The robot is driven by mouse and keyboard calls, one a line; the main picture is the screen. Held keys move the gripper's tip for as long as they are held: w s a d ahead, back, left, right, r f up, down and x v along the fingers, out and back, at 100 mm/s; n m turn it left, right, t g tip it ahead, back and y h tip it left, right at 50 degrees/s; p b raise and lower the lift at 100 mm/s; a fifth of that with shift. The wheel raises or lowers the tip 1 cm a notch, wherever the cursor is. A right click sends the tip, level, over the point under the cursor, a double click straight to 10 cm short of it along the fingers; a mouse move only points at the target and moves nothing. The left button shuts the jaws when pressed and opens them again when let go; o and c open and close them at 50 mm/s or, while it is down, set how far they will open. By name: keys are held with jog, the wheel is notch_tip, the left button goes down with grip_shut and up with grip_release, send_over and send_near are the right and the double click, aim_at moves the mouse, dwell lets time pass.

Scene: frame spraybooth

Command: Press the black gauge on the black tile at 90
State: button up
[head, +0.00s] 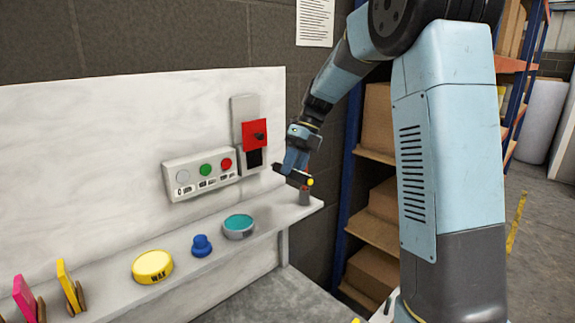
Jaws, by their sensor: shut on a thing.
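My gripper (294,175) is at the right end of the shelf, to the right of the wall panel. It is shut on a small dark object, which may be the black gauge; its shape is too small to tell. A black tile (254,158) shows on the grey wall panel (244,106), low and partly covered by a red square (252,131) with a small dark piece on it. The gripper is apart from the tile.
A button box (200,173) is left of the panel. The shelf (215,264) holds a teal disc (239,226), blue knob (201,246), yellow wax tin (153,267) and upright cards.

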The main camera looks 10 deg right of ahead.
jog(key=shift+s+a, duration=0.1)
jog(key=shift+a, duration=0.35)
jog(key=shift+w+a, duration=0.7)
jog(key=shift+w, duration=0.35)
jog(key=shift+w+a, duration=0.7)
jog(key=shift+w, duration=0.3)
jog(key=shift+r, duration=0.1)
jog(key=shift+w+a, duration=0.5)
jog(key=shift+w, duration=0.3)
dwell(0.8)
dwell(0.7)
jog(key=shift+s+d, duration=0.75)
jog(key=shift+s, duration=0.35)
jog(key=shift+s+d, duration=0.75)
jog(key=shift+s, duration=0.4)
jog(key=shift+s+d, duration=0.75)
jog(key=shift+s, duration=0.35)
